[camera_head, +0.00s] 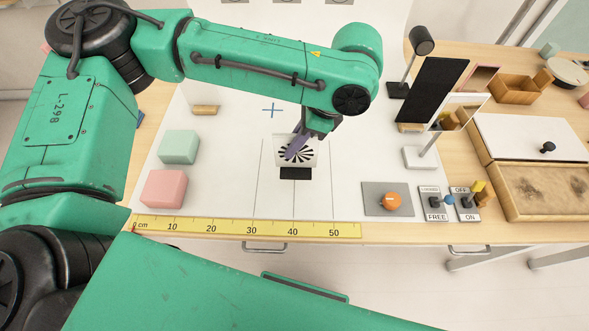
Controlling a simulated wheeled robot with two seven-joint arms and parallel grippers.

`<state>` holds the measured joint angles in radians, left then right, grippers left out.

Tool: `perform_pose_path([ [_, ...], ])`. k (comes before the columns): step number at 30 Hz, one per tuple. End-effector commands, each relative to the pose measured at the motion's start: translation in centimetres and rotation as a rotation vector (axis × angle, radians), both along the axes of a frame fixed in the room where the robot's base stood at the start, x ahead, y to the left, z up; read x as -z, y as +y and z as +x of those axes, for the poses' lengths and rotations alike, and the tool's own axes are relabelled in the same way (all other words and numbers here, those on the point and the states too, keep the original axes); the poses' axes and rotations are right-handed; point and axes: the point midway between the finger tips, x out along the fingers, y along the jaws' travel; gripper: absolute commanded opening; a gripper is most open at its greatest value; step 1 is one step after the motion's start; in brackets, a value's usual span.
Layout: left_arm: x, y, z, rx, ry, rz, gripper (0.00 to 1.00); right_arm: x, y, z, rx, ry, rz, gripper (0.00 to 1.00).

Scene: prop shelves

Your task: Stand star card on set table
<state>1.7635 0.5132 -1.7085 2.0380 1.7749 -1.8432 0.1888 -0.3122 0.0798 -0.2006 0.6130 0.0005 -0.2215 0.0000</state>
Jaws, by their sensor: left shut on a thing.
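The star card (299,153) is a small white card with a black starburst pattern. It is upright above a small black base (296,174) on the white set table (225,190), between two thin lines. My left gripper (300,142) reaches down from above and is shut on the card's upper part. The gripper hides some of the card. I cannot tell whether the card's lower edge touches the base. My right gripper does not show.
A green block (179,147) and a pink block (164,188) stand at the left. A yellow ruler (245,228) runs along the front edge. An orange knob (392,201), switches (434,203), a black panel (434,90) and a mirror stand (420,157) are at the right.

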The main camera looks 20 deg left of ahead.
Motion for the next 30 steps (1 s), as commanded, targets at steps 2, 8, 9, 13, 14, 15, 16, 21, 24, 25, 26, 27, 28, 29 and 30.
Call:
perform_pose_path([
  [2, 2.5, 0.1, -0.1, 0.0, 0.003, 0.003, 0.0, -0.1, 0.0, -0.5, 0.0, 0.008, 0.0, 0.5],
  [8, 6.5, 0.0, 0.1, -0.002, 0.0, 0.001, 0.0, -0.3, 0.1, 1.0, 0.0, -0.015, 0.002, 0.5],
  [9, 7.2, 0.0, 0.1, -0.001, 0.001, 0.001, 0.0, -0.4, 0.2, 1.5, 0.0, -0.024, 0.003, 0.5],
  [13, 9.8, 0.0, 0.1, -0.001, 0.001, 0.002, 0.0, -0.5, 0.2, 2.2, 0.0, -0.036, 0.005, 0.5],
  [14, 10.2, 0.0, 0.1, -0.001, 0.001, 0.002, 0.0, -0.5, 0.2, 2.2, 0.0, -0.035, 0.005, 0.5],
  [15, 10.5, 0.0, 0.1, -0.001, 0.0, 0.0, 0.0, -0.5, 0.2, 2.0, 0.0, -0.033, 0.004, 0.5],
  [16, 10.6, 0.0, 0.1, -0.001, -0.001, 0.0, 0.0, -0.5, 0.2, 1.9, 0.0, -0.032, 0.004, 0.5],
  [21, 10.6, 0.0, 0.1, -0.001, -0.002, -0.001, 0.0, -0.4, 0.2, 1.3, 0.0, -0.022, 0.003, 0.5],
  [24, 10.8, 0.0, 0.1, -0.001, 0.0, 0.0, 0.0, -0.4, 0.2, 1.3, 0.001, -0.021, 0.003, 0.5],
  [25, 10.8, 0.0, 0.1, -0.002, -0.001, 0.0, 0.21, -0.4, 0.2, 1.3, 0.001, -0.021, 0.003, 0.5],
  [26, 10.8, 0.0, 0.1, -0.002, -0.001, 0.0, 0.33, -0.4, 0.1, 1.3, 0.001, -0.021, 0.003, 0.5],
  [27, 10.8, 0.0, 0.1, -0.002, -0.001, 0.0, 0.4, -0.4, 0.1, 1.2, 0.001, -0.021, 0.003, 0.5],
  [28, 10.8, 0.0, 0.1, -0.002, -0.001, 0.0, 0.4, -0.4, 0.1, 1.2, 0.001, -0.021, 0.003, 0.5],
  [29, 10.8, 0.0, 0.1, -0.002, -0.001, 0.0, 0.4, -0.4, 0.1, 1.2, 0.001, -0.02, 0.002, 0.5],
  [30, 10.8, 0.0, 0.1, -0.002, -0.001, 0.0, 0.4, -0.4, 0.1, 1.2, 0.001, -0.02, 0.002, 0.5],
])
